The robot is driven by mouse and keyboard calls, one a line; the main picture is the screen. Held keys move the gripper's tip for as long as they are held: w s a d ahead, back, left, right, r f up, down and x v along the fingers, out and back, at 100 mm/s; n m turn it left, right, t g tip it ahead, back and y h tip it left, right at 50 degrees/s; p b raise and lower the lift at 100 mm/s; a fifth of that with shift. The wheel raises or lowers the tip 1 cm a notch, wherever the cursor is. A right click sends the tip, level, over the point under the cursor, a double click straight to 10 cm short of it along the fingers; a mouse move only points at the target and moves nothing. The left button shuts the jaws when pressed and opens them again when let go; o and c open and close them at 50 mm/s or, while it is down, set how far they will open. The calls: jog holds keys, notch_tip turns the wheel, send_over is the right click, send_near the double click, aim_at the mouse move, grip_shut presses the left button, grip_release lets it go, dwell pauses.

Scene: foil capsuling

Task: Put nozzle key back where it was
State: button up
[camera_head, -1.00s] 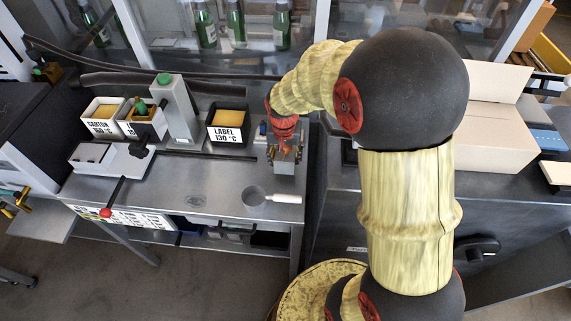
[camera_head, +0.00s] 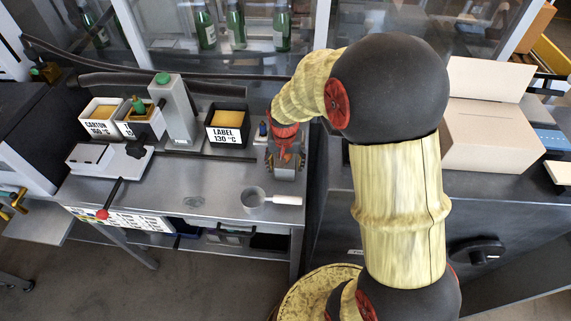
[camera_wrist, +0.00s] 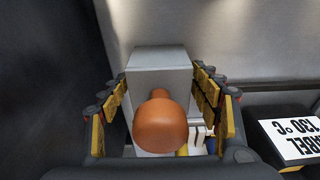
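In the wrist view an orange-brown rounded handle (camera_wrist: 161,124), which looks like the nozzle key, points toward the camera in front of a pale grey block (camera_wrist: 158,65). The rest of the key is hidden behind the knob. My gripper (camera_wrist: 165,108) has its yellow-padded fingers spread on both sides of the handle, with gaps to the knob. In the head view my gripper (camera_head: 287,157) is low over the right end of the steel bench, at the grey block (camera_head: 285,173). The handle cannot be made out there.
The black LABEL box (camera_head: 226,128) stands left of the gripper and also shows in the wrist view (camera_wrist: 290,138). A grey column (camera_head: 174,110) and CARTON box (camera_head: 100,118) stand farther left.

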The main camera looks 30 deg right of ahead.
jog(key=shift+o, duration=0.3)
jog(key=r+p, duration=0.1)
jog(key=r, duration=0.3)
jog(key=s+r+p, duration=0.1)
jog(key=r, duration=0.3)
jog(key=a+r+p, duration=0.1)
jog(key=r+p, duration=0.1)
jog(key=r, duration=0.2)
jog(key=shift+s, duration=0.25)
jog(key=s+a+r+n+t, duration=0.2)
jog(key=s+a+r+n, duration=0.1)
jog(key=s+r, duration=0.4)
jog(key=s+a+r+n+t+y, duration=0.1)
jog(key=s+a+r, duration=0.5)
jog(key=s, duration=0.6)
notch_tip(320, 180, up, 3)
jog(key=n+t, duration=0.1)
jog(key=n, duration=0.1)
jog(key=shift+f+n, duration=0.2)
jog(key=shift+n, duration=0.2)
